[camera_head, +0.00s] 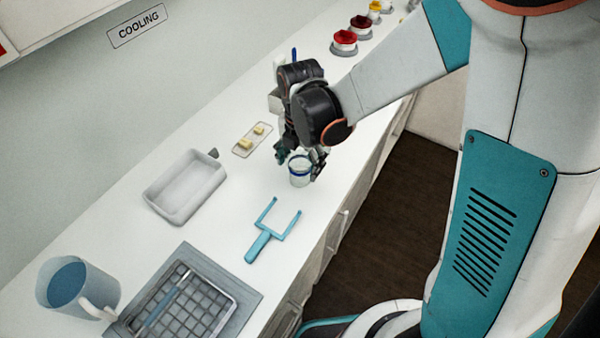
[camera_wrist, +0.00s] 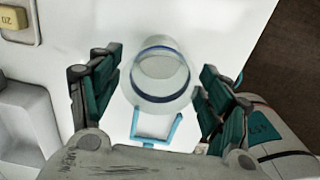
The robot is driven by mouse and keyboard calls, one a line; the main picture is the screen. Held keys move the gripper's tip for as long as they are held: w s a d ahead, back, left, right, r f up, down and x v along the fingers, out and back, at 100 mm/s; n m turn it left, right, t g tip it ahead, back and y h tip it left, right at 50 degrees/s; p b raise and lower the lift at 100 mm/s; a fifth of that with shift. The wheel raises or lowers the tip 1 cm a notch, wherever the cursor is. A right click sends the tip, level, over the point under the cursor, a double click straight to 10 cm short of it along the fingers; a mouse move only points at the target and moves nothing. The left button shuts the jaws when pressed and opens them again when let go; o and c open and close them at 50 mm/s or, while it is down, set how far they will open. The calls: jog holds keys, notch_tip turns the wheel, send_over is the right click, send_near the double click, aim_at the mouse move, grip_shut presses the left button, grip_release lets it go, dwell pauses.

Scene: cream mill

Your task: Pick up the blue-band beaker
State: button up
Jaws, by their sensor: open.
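The blue-band beaker (camera_head: 299,172) is a small clear vessel with a dark blue band near its rim. It stands upright on the white counter. My gripper (camera_head: 300,160) is at the beaker, with its fingers on either side of it. In the wrist view the beaker (camera_wrist: 160,77) lies between the two teal-padded fingers of my gripper (camera_wrist: 158,100). In the head view my wrist hides part of the counter behind the beaker.
A light-blue two-pronged tool (camera_head: 262,243) lies in front of the beaker. A white tray (camera_head: 160,207), a small plate with yellow blocks (camera_head: 240,150), a grey mat with a wire rack (camera_head: 250,295) and a pitcher (camera_head: 50,297) share the counter. Red-topped jars (camera_head: 344,43) stand farther back.

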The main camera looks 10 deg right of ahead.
notch_tip(320, 180, down, 4)
jog(key=shift+f+b, duration=0.2)
jog(key=shift+b, duration=1.05)
jog(key=shift+r, duration=0.1)
jog(key=c, duration=1.1)
